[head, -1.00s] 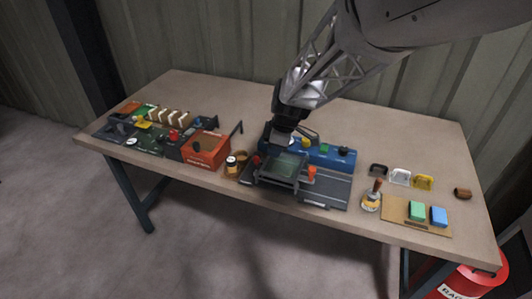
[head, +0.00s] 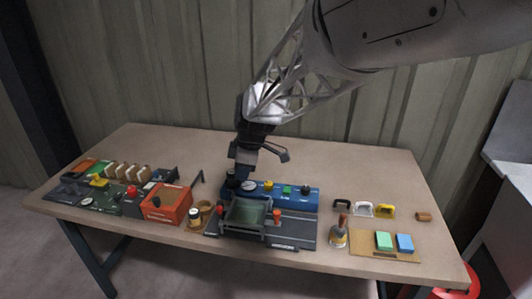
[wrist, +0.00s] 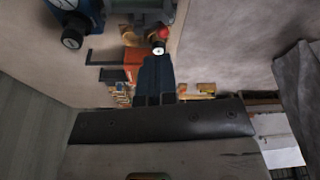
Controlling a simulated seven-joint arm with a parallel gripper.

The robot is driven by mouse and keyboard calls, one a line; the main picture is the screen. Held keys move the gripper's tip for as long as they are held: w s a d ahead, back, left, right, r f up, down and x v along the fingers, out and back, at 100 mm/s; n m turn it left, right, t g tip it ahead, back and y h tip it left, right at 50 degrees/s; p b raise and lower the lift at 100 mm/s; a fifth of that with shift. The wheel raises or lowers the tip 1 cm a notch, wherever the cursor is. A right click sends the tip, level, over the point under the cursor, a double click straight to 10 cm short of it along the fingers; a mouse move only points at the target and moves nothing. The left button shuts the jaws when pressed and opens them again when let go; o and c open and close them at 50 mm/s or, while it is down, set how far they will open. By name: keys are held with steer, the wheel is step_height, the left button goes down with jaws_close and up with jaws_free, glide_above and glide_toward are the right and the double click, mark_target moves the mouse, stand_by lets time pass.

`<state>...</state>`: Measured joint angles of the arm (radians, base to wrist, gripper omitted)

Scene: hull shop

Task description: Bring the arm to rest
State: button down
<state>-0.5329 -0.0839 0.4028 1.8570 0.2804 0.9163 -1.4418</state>
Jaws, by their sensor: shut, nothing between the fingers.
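My gripper (head: 238,178) points down in the head view, at the back left end of a blue unit with knobs (head: 300,198). It is shut and holds nothing. Its tips overlap the unit's left end in the picture, and I cannot tell the exact gap. In the wrist view the dark fingers of my gripper (wrist: 155,78) are together, with the table's contents seen beyond them.
A dark framed fixture (head: 247,213) stands in front of the blue unit. An orange-red box (head: 166,204) is to its left. A bell-like handled item (head: 338,236) and a tan board (head: 370,252) are right. The back of the wooden table (head: 350,165) is clear.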

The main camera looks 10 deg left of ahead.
steer(key=shift+d, duration=0.1)
steer(key=s+d+r+m+t, duration=0.1)
steer(key=s+d+r+m, duration=0.15)
steer(key=d, duration=0.45)
steer(key=s+d+r+m, duration=0.2)
steer(key=s+d+m, duration=0.2)
steer(key=d, duration=0.4)
steer(key=s+d+r+m+t, duration=0.1)
steer(key=s+d+r+m, duration=0.2)
steer(key=d, duration=0.4)
steer(key=s+d+f+m+t+h, duration=0.1)
steer(key=s+d+m+h, duration=0.1)
steer(key=s+d+m, duration=0.9)
steer(key=s+d, duration=0.5)
steer(key=s, duration=0.1)
steer(key=shift+s+f+h, duration=0.15)
steer(key=shift+f+h, duration=0.1)
steer(key=shift+h, duration=0.15)
steer(key=shift+m, duration=0.25)
